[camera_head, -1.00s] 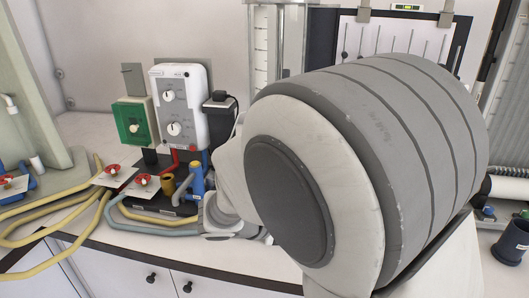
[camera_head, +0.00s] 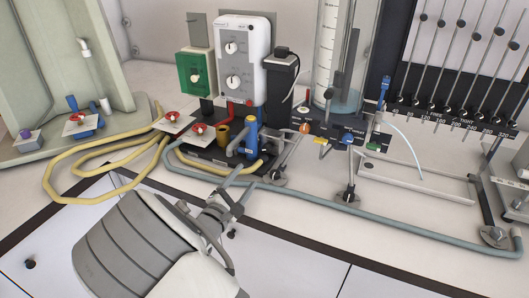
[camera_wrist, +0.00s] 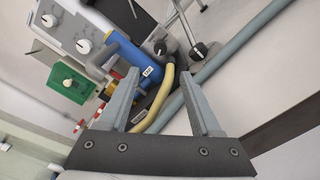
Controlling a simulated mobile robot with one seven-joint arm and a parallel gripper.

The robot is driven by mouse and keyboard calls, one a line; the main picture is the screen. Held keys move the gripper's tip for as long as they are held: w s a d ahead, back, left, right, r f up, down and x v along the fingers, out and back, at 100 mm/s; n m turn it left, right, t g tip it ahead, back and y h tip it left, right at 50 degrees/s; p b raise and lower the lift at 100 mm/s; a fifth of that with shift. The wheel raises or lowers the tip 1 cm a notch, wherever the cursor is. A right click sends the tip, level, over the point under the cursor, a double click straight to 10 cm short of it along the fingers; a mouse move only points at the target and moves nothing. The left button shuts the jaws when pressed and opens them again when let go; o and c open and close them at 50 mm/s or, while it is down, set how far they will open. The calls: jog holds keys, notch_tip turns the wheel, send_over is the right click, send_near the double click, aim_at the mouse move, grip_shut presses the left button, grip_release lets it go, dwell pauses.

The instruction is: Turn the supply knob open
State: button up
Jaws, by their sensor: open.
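No knob carries a label I can read as supply. A white box (camera_head: 243,60) has two white dials, the upper (camera_head: 231,47) and the lower (camera_head: 233,82). Beside it a green box (camera_head: 195,74) has one pale knob. Red knobs (camera_head: 172,115) and (camera_head: 199,129) sit on white plates in front. An orange knob (camera_head: 305,128) is at the base of the clear column. My gripper (camera_head: 265,158) is open and empty near the labelled blue cylinder (camera_head: 251,135). In the wrist view, that blue cylinder (camera_wrist: 135,58) lies beyond the fingers (camera_wrist: 157,82); contact cannot be told.
Yellow hoses (camera_head: 70,180) loop over the bench at left. A grey-blue hose (camera_head: 390,222) runs along the front edge. A tall clear column (camera_head: 328,50) and a rack of tubes (camera_head: 440,112) stand at right. Some white bench between the hose loops is bare.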

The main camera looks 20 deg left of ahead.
aim_at(266, 149)
jog(key=w, duration=0.9)
jog(key=w+d, duration=0.1)
jog(key=w, duration=0.3)
jog(key=shift+w, duration=0.35)
jog(key=shift+c, duration=0.2)
grip_shut()
